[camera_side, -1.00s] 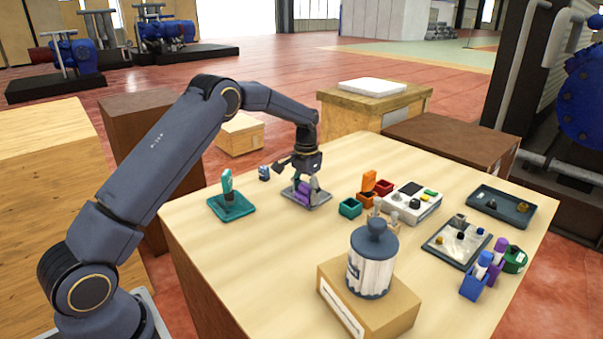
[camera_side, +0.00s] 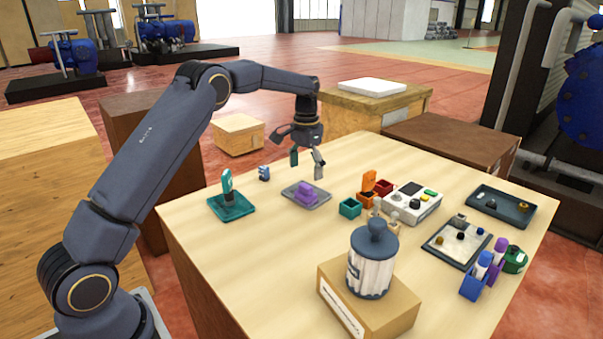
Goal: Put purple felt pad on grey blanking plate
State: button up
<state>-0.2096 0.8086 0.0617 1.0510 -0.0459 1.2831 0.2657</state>
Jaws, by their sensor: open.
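The purple felt pad (camera_side: 306,190) rests on the grey blanking plate (camera_side: 291,196), which lies flat on the wooden table. The plate's rim shows around the pad. My gripper (camera_side: 306,164) is open and empty, raised above the pad and plate and apart from them. Its two fingers are spread, and nothing sits between them.
A teal plate (camera_side: 243,208) with an upright teal part stands left of the grey plate, near a small blue part (camera_side: 264,173). To the right are a teal box (camera_side: 350,208), a white device (camera_side: 412,206) and trays. A striped jar (camera_side: 371,270) stands in front.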

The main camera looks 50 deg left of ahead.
aim_at(305, 186)
jog(key=s+d+r, duration=0.3)
jog(key=r, duration=0.7)
jog(key=s+d+r+t, duration=0.1)
jog(key=s+d+r, duration=0.2)
jog(key=s, duration=0.3)
jog(key=s+d+r+t, duration=0.2)
jog(key=s+r, duration=0.1)
jog(key=s, duration=0.3)
jog(key=s+d+f+t, duration=0.1)
jog(key=s+d+f, duration=0.1)
jog(key=s, duration=0.7)
jog(key=s+d+f+t, duration=0.1)
jog(key=s+d+f, duration=0.2)
jog(key=s, duration=0.6)
jog(key=shift+t, duration=0.3)
